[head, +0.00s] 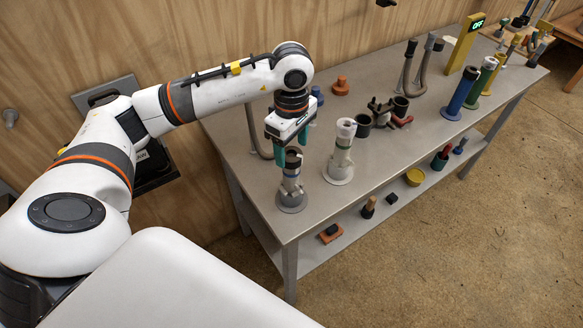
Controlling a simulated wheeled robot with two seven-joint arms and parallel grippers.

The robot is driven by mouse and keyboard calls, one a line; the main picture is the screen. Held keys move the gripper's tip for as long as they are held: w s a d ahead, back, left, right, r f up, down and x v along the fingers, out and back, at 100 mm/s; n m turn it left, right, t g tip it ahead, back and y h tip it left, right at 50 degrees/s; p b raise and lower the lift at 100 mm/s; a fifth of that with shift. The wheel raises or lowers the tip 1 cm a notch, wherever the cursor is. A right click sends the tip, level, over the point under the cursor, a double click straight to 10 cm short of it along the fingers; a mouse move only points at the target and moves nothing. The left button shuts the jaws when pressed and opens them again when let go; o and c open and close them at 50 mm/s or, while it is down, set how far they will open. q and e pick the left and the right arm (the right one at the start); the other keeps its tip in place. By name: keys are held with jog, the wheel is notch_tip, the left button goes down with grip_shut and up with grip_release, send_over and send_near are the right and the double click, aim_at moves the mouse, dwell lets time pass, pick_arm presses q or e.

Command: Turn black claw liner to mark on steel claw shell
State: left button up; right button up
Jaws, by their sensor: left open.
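My left gripper (290,149) points down at the near left end of the table, with its teal fingers apart. Directly below and partly between the fingertips is a black claw liner (293,158), set in the top of a steel claw shell (291,188) that stands upright on a round base. Whether the fingers touch the liner cannot be told. The mark on the shell is too small to make out. A similar steel stand with a pale top (342,155) is just to the right. My right gripper is not in view.
The grey table (400,165) runs to the back right. Behind stand an orange piece (341,86), a black cup (362,126), bent grey tubes (415,75), and blue (458,95) and green (481,83) stands. A yellow post (463,45) reads OFF. A lower shelf holds small items.

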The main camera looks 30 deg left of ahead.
aim_at(292, 153)
pick_arm(q)
jog(key=shift+f+b, duration=1.7)
jog(key=shift+f, duration=0.2)
jog(key=c, duration=1.3)
jog(key=shift+f+m+b, duration=0.1)
jog(key=shift+m+b, duration=0.65)
jog(key=shift+m, duration=0.05)
jog(key=shift+m+b, duration=0.5)
jog(key=shift+m, duration=0.1)
